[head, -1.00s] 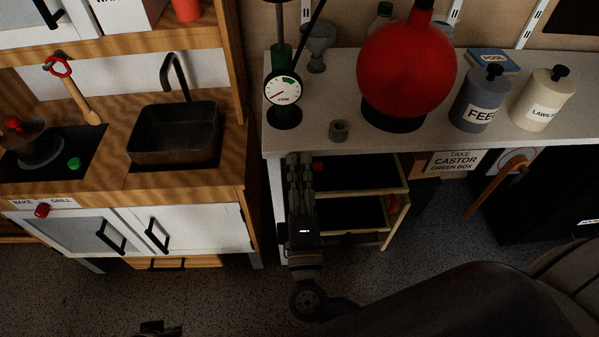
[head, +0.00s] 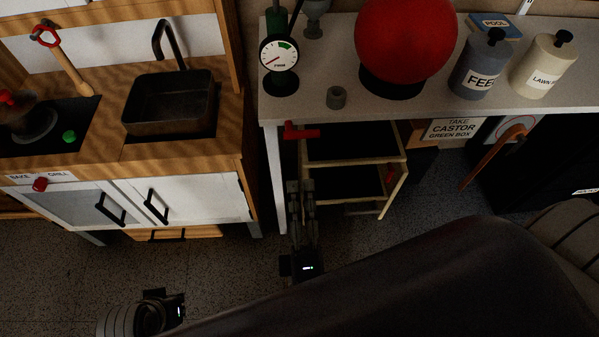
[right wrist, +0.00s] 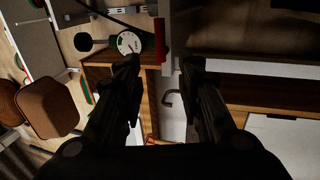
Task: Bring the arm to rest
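My right gripper (head: 301,184) is low in front of the wooden-framed unit with black panels (head: 357,160), below and apart from its red handle (head: 300,131). In the right wrist view the two dark fingers of the right gripper (right wrist: 158,64) stand apart with nothing held between them. The red handle (right wrist: 159,40) shows beyond the fingertips. The body of my left gripper (head: 152,312) shows at the lower left of the head view; its fingers cannot be made out.
A grey worktop (head: 430,106) stands above the framed unit, holding a red ball (head: 405,40), a dial gauge (head: 279,57) and bottles. A play kitchen (head: 165,190) stands at left. Open speckled floor (head: 225,270) lies in front.

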